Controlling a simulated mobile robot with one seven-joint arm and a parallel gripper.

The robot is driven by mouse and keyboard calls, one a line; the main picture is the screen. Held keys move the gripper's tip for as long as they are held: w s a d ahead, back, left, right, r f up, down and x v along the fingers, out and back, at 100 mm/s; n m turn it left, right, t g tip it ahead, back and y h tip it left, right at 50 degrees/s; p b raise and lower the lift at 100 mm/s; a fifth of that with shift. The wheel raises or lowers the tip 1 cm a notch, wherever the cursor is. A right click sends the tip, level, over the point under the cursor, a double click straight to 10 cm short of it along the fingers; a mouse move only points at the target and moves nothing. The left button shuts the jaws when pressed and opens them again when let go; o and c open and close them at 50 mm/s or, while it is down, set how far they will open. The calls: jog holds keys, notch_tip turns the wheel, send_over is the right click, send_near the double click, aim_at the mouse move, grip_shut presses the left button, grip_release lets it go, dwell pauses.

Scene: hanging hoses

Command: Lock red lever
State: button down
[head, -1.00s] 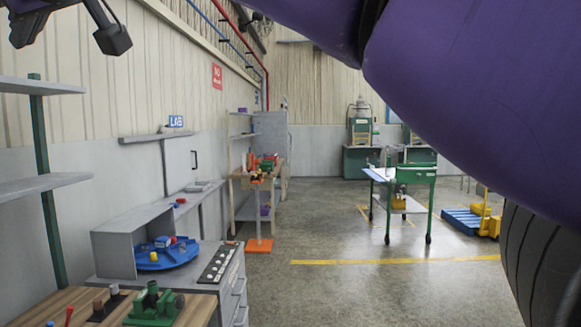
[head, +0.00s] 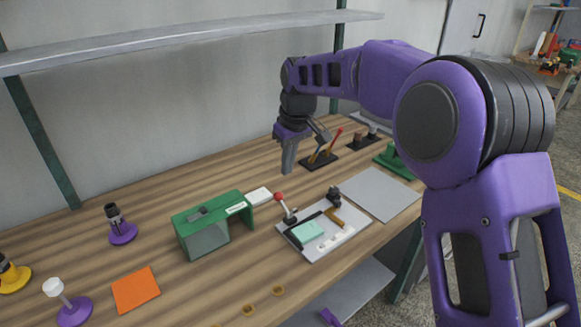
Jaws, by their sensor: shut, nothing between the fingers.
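A lever with a red handle (head: 335,138) stands tilted on a dark base plate (head: 317,164) near the back of the wooden workbench, beside a yellow-orange handle. My gripper (head: 288,170) is shut and empty, pointing down just left of this plate, above the bench. My wrist partly covers the area behind the lever. A second lever with a red ball knob (head: 279,197) stands at the left edge of a light tray, in front of my gripper. I cannot tell whether either lever is locked.
The light tray (head: 346,237) holds a teal block and tools. A green box (head: 211,224) stands left of it, a grey plate (head: 381,193) right of it. An orange square (head: 136,289) lies front left. A shelf (head: 190,38) runs above the bench.

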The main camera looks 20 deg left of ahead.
jog(key=b+x, duration=0.1)
jog(key=x, duration=0.6)
jog(key=shift+d+f, duration=0.1)
jog(key=shift+f, duration=0.15)
jog(key=shift+s+d+f, duration=0.1)
jog(key=shift+s+d, duration=0.15)
jog(key=shift+d, duration=0.25)
jog(key=shift+s+d+f, duration=0.15)
jog(key=shift+s+d, duration=0.1)
jog(key=shift+d, duration=0.2)
jog(key=shift+s+d+f+b, duration=0.3)
jog(key=shift+d+f, duration=0.05)
jog(key=shift+d, duration=0.2)
jog(key=shift+w+d, duration=0.1)
jog(key=shift+s, duration=0.2)
jog(key=shift+d+y, duration=0.1)
jog(key=shift+y, duration=0.2)
